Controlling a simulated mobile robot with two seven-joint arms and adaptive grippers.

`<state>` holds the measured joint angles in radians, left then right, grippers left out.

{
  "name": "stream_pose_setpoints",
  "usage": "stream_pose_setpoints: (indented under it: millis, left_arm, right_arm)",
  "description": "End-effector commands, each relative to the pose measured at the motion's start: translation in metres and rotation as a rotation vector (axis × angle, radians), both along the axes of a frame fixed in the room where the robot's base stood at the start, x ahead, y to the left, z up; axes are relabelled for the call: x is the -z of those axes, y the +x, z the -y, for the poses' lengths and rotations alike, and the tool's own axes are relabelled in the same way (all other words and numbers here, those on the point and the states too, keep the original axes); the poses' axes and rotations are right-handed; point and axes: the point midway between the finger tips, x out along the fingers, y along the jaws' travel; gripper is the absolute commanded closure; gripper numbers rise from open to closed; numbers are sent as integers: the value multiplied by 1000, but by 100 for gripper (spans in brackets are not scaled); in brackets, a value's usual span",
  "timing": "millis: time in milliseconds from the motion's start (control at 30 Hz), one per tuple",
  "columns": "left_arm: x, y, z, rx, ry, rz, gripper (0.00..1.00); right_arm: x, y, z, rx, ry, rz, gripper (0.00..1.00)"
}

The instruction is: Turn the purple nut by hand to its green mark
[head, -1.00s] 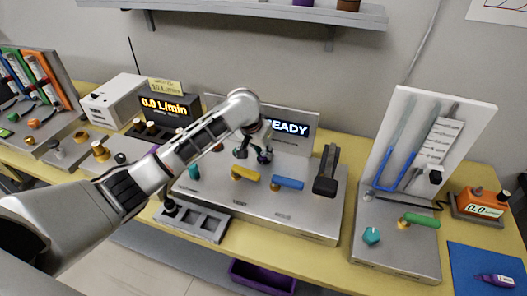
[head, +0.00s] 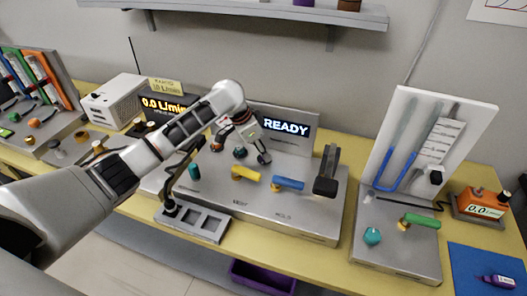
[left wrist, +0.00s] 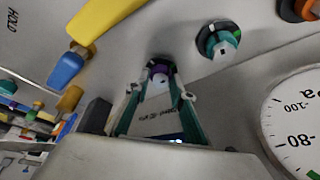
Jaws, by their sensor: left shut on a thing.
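The purple nut (left wrist: 158,66) is on the grey panel in the left wrist view, small and partly covered by my left gripper (left wrist: 160,76). The two fingers stand on either side of it and are shut on it. In the head view my left gripper (head: 264,157) reaches down to the panel beneath the READY display, and its hand points down and right. The nut is not clear there. I cannot make out the purple nut's green mark. My right gripper is not in view.
A teal nut (left wrist: 218,40) is close beside the gripper, and a round gauge (left wrist: 298,125) is to the right. The U-tube board (head: 420,140) is farther right.

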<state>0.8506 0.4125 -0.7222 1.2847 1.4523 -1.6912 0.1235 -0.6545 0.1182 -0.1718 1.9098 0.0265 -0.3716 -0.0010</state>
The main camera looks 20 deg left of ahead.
Motion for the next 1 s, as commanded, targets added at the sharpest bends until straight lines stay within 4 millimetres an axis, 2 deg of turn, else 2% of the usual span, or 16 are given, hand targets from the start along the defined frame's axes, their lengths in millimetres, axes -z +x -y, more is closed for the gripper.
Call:
stream_pose_setpoints:
  millis: [367,900,933,967,1000]
  left_arm:
    - [-3,2,0,166,0,6,98]
    - [-3,3,0,190,0,7,98]
    - [-4,3,0,190,0,7,72]
    - [-3,3,0,190,0,6,64]
    - [-3,3,0,190,-1,6,60]
  right_arm:
    - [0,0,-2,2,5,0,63]
    - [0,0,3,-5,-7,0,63]
    - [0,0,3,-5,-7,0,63]
    - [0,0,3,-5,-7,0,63]
    - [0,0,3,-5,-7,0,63]
